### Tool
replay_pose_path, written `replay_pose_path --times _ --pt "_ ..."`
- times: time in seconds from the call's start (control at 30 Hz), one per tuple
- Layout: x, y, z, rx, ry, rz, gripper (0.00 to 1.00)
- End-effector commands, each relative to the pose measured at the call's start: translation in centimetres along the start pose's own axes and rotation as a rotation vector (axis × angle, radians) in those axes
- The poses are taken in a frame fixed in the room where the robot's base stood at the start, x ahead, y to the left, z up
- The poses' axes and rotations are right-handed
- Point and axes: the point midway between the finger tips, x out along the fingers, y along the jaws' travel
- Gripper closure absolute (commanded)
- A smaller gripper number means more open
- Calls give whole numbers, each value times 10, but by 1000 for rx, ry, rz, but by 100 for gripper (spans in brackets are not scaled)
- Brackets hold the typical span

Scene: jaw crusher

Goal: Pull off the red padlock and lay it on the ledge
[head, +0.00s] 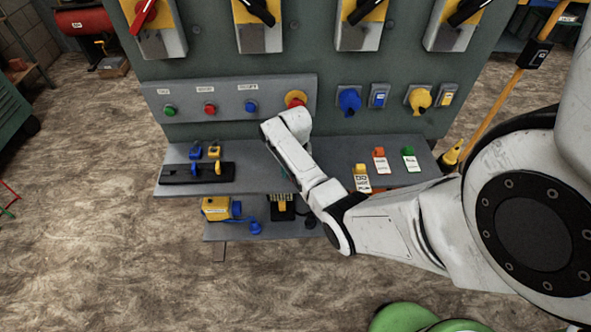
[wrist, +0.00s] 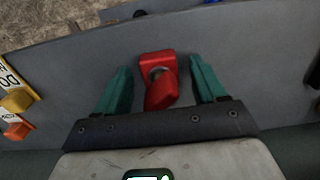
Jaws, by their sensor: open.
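In the wrist view the red padlock (wrist: 160,92) rests against the grey ledge (wrist: 250,45), with its body tilted toward the camera. My gripper (wrist: 160,68) is open, with one green finger on each side of the padlock. A gap shows between each finger and the padlock, so it is not clamped. In the head view the ledge (head: 262,175) runs along the front of the panel. My arm's wrist covers its middle there, and the padlock is hidden behind it.
Blue (head: 195,151) and yellow (head: 214,151) padlocks stand by a black holder (head: 180,173) on the ledge's left. Yellow (head: 362,178), orange (head: 380,160) and green (head: 409,159) tagged items lie right. A lower shelf (head: 275,230) holds a yellow device (head: 216,209). A button panel (head: 228,98) is behind.

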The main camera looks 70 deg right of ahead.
Motion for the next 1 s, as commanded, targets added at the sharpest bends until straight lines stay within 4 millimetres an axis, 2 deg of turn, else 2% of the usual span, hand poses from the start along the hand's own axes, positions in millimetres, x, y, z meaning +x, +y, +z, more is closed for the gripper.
replay_pose_path --times 0.23,0.37,0.8,1.0 --pt "0 0 0 0 -1 0 28" --pt "-8 0 0 0 0 -1 28" --pt "-86 -1 -1 0 3 -1 28" --pt "-104 0 0 0 0 0 28"
